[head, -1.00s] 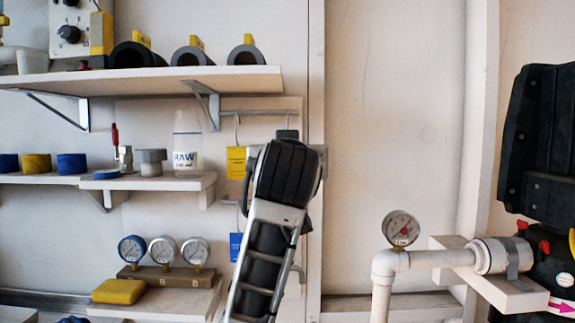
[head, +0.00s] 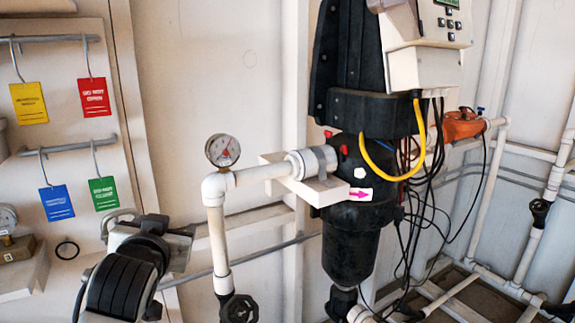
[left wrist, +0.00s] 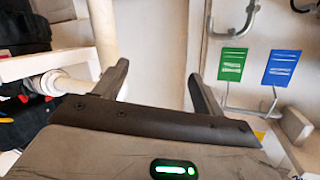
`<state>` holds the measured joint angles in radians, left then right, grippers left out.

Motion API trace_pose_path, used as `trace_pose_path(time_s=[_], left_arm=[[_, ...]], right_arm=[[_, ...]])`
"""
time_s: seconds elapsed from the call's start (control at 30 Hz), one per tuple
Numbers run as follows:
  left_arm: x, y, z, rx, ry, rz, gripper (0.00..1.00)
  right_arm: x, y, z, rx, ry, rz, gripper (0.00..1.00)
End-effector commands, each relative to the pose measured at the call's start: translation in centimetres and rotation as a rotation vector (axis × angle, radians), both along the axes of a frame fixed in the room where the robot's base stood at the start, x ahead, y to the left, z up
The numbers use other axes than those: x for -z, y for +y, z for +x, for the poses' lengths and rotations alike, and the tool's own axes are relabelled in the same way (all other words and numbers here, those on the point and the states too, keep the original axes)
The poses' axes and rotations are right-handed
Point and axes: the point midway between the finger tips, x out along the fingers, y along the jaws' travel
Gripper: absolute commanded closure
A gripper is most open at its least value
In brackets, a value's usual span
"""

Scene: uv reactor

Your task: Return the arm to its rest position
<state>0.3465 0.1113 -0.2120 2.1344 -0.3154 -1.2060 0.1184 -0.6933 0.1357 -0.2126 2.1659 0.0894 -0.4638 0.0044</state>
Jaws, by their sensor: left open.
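My left arm comes in at the lower left of the head view, and my left gripper (head: 150,238) shows near the white wall post, partly hidden by its own wrist. In the left wrist view the gripper (left wrist: 158,72) has its two dark fingers apart with nothing between them. Pale wall shows behind the fingers. My right gripper is in neither current view.
A pressure gauge (head: 222,151) tops the white pipe (head: 217,235) right of my gripper. The black reactor vessel (head: 352,240) stands further right with loose cables. Red (head: 94,97), yellow (head: 29,103), blue (head: 56,203) and green (head: 103,193) tags hang at left.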

Motion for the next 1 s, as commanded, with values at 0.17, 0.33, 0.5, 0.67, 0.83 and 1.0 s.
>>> trace_pose_path(time_s=[0.17,0.33,0.5,0.67,0.83,1.0], left_arm=[[13.2,-3.4,-5.2,0.179,0.163,-0.056,0.3],[22.2,-6.1,-13.3,0.293,0.278,-0.173,0.3],[26.7,-7.5,-20.4,0.331,0.345,-0.284,0.3],[28.0,-7.9,-23.4,0.335,0.367,-0.331,0.3],[28.1,-7.9,-23.7,0.336,0.366,-0.337,0.3],[28.1,-7.9,-23.7,0.336,0.367,-0.336,0.3]], right_arm=[[-0.2,0.0,0.0,0.0,0.005,-0.006,0.64],[-0.3,-0.1,0.1,-0.002,0.004,-0.012,0.64],[-0.2,-0.1,0.1,-0.003,0.01,-0.019,0.64],[-0.2,-0.1,0.1,-0.004,0.01,-0.022,0.64],[-0.2,-0.1,0.1,-0.005,0.009,-0.023,0.64],[-0.2,-0.1,0.1,-0.007,0.009,-0.023,0.64]])
